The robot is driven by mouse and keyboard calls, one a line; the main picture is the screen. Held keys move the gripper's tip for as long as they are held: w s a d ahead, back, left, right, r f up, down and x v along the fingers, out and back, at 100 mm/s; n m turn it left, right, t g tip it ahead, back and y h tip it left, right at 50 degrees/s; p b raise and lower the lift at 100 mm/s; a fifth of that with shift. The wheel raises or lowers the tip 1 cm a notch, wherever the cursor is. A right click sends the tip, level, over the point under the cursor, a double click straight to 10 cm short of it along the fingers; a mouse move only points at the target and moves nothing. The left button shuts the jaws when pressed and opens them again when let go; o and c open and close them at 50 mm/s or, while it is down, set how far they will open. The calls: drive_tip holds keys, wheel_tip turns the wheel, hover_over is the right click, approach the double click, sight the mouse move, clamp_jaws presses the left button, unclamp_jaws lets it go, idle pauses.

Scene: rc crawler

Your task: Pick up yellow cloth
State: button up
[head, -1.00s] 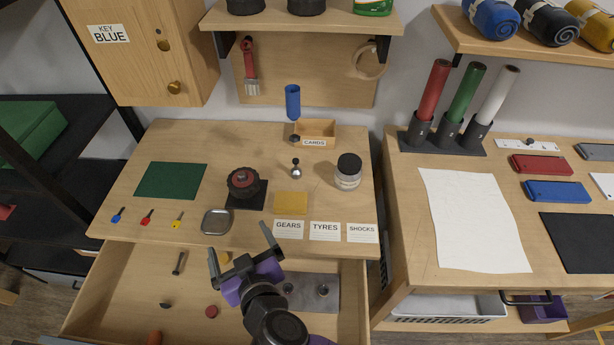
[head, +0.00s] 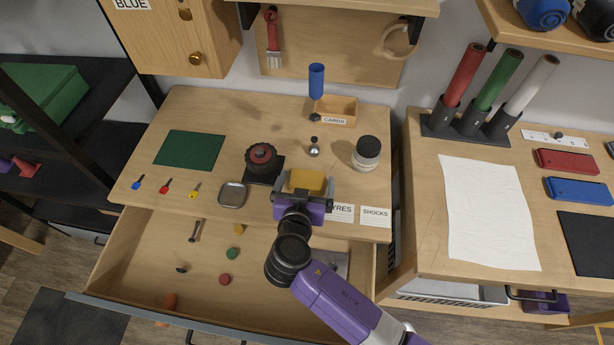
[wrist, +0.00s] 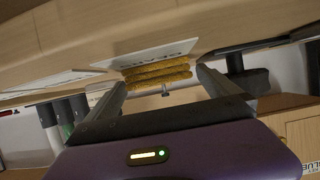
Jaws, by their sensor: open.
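The yellow cloth (head: 308,180) lies folded on the wooden workbench, behind the row of paper labels. In the wrist view the cloth (wrist: 157,75) shows edge-on as several stacked layers, at the level of the fingertips and between them as seen. My gripper (head: 306,185) is at the bench's front part, with one finger on each side of the cloth. In the wrist view my gripper (wrist: 162,80) is open, and I see a gap between the cloth and each finger. Whether the cloth is fully between the fingers in depth I cannot tell.
A black-and-red wheel (head: 262,160) on a dark pad stands left of the cloth, with a metal tray (head: 232,195) in front. A jar (head: 366,153) stands to the right and a small metal knob (head: 314,148) behind. The open drawer (head: 130,255) holds loose parts below.

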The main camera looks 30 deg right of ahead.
drive_tip(key=shift+w+d+f, duration=0.35)
drive_tip(key=shift+w, duration=0.2)
drive_tip(key=c, duration=1.4)
drive_tip(key=shift+o, duration=0.2)
drive_tip(key=shift+r, duration=0.15)
